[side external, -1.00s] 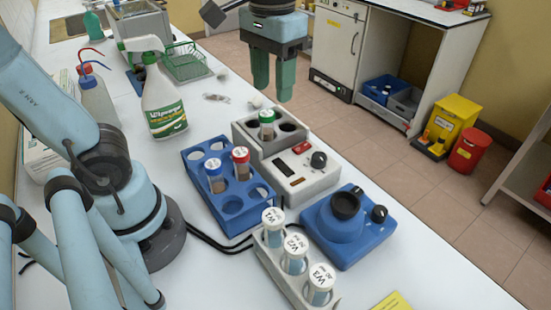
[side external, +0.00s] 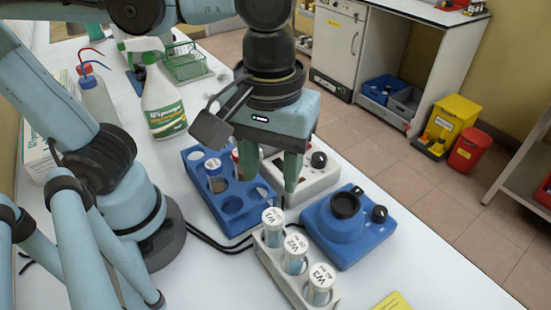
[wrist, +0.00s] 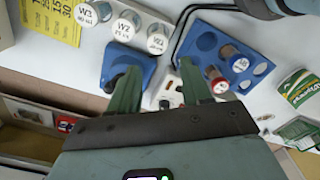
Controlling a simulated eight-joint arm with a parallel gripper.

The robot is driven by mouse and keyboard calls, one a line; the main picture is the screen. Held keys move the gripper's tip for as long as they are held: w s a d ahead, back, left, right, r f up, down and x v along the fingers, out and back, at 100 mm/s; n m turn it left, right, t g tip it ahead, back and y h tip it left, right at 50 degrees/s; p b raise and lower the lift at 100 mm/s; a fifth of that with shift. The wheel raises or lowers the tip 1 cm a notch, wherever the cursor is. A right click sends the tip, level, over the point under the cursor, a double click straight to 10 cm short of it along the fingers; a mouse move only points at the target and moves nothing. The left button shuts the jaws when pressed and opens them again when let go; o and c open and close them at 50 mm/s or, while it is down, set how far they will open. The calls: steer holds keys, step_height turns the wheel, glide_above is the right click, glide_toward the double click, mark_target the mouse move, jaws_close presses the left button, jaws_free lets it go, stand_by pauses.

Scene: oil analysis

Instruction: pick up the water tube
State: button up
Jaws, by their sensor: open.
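Three white-capped tubes stand upright in a white rack (side external: 270,268): W1 (side external: 272,226), W2 (side external: 294,253) and W3 (side external: 319,284). In the wrist view W1 (wrist: 157,40), W2 (wrist: 125,26) and W3 (wrist: 92,13) show at the top left, beyond the fingertips. My gripper (side external: 270,180) is open and empty, with its green fingers pointing down. It hangs behind the rack, near W1, and appears higher than the caps. In the wrist view the gripper (wrist: 157,82) has nothing between its fingers.
A blue rack (side external: 232,208) holds a white-capped tube (side external: 213,175) and a red-capped tube (wrist: 217,80). A blue mixer (side external: 345,228) stands right of the white rack. A white block device (side external: 318,182) is partly hidden behind my gripper. A spray bottle (side external: 163,105) stands farther back.

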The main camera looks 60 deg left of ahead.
mark_target(273, 216)
step_height(273, 216, down, 7)
steer(key=shift+r, duration=0.15)
steer(key=shift+d+f, duration=0.2)
steer(key=shift+f, duration=2.4)
steer(key=c, duration=0.8)
